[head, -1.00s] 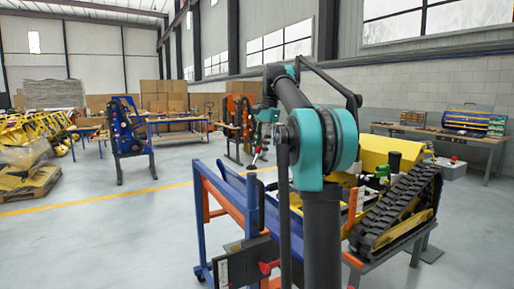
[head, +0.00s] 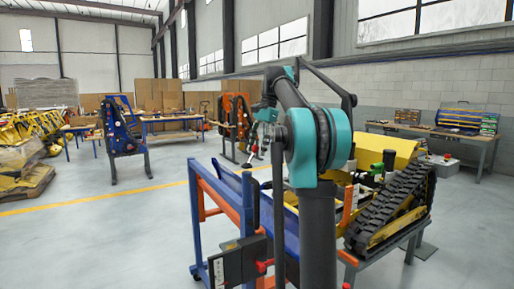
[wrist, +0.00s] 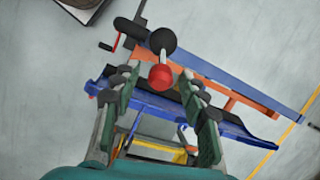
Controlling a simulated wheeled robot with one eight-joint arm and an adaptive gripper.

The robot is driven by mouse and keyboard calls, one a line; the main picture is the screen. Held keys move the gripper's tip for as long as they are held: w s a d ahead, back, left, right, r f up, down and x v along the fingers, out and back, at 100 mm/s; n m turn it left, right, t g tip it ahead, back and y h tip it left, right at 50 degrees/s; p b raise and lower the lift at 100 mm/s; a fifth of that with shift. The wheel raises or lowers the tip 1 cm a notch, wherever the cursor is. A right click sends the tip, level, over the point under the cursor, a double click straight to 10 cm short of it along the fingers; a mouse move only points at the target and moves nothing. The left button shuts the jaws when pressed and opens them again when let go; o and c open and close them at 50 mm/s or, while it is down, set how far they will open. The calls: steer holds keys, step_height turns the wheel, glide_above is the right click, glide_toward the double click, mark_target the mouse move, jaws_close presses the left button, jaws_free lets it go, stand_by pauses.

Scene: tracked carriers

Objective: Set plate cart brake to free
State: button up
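The plate cart, with a blue and orange frame (head: 205,215), stands just in front of me in the head view. Its blue rails also cross the wrist view (wrist: 235,72). In the wrist view a red knob (wrist: 160,77) and a black ball (wrist: 162,40) sit close together over the cart. My gripper (wrist: 162,95) is open, its two fingers spread on either side below the red knob. No contact with the knob shows.
A tracked carrier with a black track (head: 392,205) and yellow body stands right of the cart. A dark box (head: 240,262) is at the cart's near side. Open grey floor lies to the left, with a yellow line (head: 80,203).

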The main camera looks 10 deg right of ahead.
steer(key=v, duration=1.2)
stand_by(0.5)
